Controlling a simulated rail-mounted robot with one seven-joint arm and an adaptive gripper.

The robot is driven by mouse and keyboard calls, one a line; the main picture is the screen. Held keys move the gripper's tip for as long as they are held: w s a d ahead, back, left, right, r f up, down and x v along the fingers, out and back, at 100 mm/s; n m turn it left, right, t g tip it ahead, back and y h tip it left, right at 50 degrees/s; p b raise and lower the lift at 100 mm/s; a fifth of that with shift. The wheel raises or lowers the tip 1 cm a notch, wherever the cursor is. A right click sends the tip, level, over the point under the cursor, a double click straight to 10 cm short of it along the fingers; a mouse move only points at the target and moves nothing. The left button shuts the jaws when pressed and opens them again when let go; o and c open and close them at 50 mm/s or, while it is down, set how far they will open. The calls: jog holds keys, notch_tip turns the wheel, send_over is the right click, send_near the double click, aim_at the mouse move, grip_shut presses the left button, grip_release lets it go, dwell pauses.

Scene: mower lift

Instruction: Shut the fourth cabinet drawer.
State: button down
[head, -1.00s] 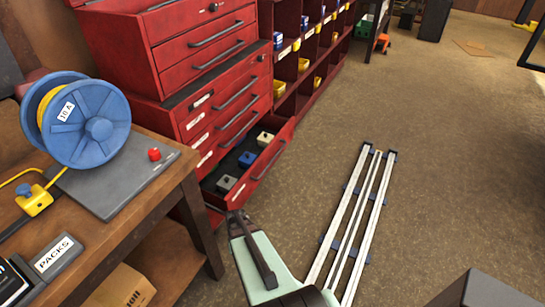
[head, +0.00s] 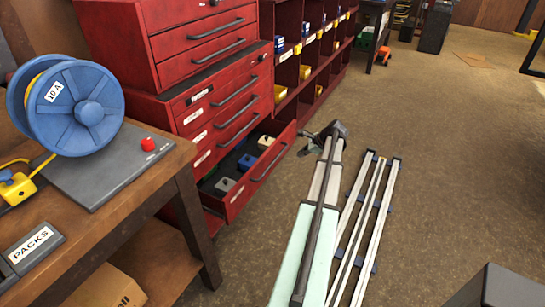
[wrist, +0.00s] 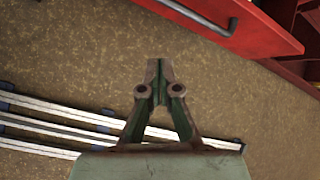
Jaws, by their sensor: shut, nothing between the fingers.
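The red tool cabinet (head: 160,105) has one low drawer (head: 262,172) pulled out, with a dark bar handle on its front. The drawer holds a grey block (head: 224,186), a blue block (head: 246,161) and a pale block (head: 265,142). The drawers above it are shut. My gripper (head: 308,146) is low, out to the right of the drawer's far front corner. In the wrist view my gripper (wrist: 158,66) has its fingertips together and empty. The drawer front (wrist: 262,32) shows there at the upper right, apart from the fingers.
Pale rails (head: 366,220) lie on the floor right of my arm. A wooden bench (head: 170,175) with a blue cable reel (head: 75,110) stands at the left. Red shelving (head: 305,55) with bins continues past the cabinet. Floor farther right is open.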

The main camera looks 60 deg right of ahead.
jog(key=w+r+m, duration=0.1)
jog(key=w+m, duration=0.1)
jog(key=m+t+b, duration=0.1)
jog(key=m+b, duration=0.1)
jog(key=m, duration=0.1)
send_near(270, 154)
jog(key=shift+y, duration=0.3)
notch_tip(270, 154, down, 5)
jog(key=shift+w+d, duration=0.15)
jog(key=shift+d, duration=0.05)
jog(key=shift+w+a, duration=0.15)
jog(key=shift+w, duration=1.05)
jog(key=shift+w+a+r, duration=0.1)
jog(key=shift+w, duration=0.6)
